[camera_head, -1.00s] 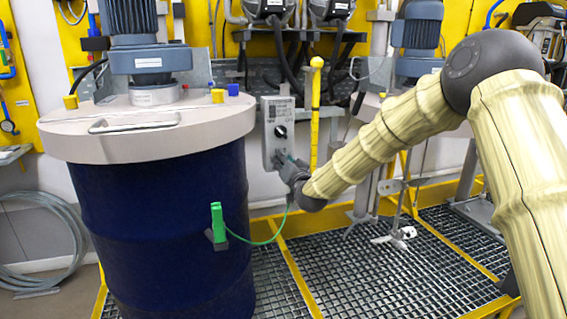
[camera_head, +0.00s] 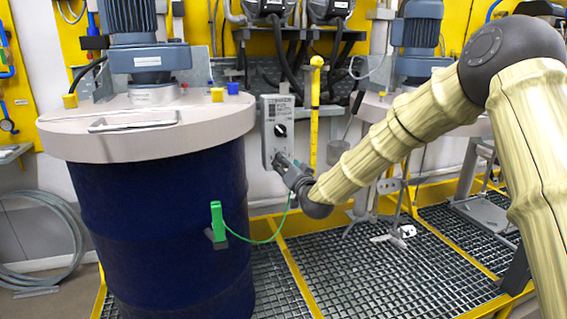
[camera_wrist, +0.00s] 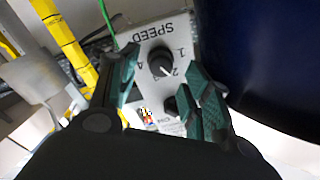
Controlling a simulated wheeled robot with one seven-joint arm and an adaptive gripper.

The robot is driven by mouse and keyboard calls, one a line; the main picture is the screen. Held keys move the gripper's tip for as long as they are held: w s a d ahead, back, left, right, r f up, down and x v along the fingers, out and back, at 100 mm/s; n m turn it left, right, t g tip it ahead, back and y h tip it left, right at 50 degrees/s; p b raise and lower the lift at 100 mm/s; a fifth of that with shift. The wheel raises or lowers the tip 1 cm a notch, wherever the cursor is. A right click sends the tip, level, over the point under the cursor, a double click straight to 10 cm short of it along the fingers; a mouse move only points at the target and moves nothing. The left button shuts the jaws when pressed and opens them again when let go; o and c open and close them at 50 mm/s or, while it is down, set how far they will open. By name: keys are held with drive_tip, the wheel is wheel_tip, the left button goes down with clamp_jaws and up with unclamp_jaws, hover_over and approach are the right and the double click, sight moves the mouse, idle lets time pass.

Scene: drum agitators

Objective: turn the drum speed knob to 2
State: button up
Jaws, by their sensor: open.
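The grey control box (camera_head: 281,146) hangs right of the blue drum and carries a black speed knob (camera_head: 280,130). In the wrist view the panel appears upside down with the word SPEED. Its speed knob (camera_wrist: 162,62) has a white pointer line toward the lower right, near the mark that looks like 2. My gripper (camera_wrist: 160,68) is open, with teal-padded fingers left and right of the knob in the picture; no contact shows. In the head view my gripper (camera_head: 284,162) is at the box's lower part. A second black knob (camera_wrist: 170,104) is partly hidden by the right finger.
The blue drum (camera_head: 160,220) with its grey lid (camera_head: 150,130) stands close left of the box. A yellow post (camera_head: 315,115) stands just right of it. A green clip (camera_head: 217,218) on a green cable hangs at the drum. Grating (camera_head: 350,275) lies below.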

drive_tip(key=v, duration=0.8)
drive_tip(key=shift+s, duration=0.2)
drive_tip(key=shift+d, duration=0.1)
drive_tip(key=s+d+f+g+h, duration=0.1)
drive_tip(key=s+d+f+g, duration=0.15)
drive_tip(key=s+f, duration=0.65)
drive_tip(key=s+d+f+n+g+h, duration=0.1)
drive_tip(key=s+d+f+g, duration=0.2)
drive_tip(key=f, duration=1.2)
drive_tip(key=s+d+f+g+h, duration=0.1)
drive_tip(key=s+d+f+g, duration=0.15)
drive_tip(key=s+f, duration=0.75)
drive_tip(key=s+d+f+g, duration=0.3)
drive_tip(key=s+f, duration=0.5)
drive_tip(key=f, duration=0.3)
drive_tip(key=s+d+f+n+g+h, duration=0.1)
drive_tip(key=s+d+f+g+h, duration=0.2)
drive_tip(key=s, duration=1)
drive_tip(key=s+d+f+g, duration=0.4)
drive_tip(key=s+d+f, duration=0.1)
drive_tip(key=s, duration=0.9)
wheel_tip(320, 180, up, 16)
drive_tip(key=p, duration=1.6)
drive_tip(key=shift+w+a+t, duration=0.15)
drive_tip(key=shift+w+t, duration=0.15)
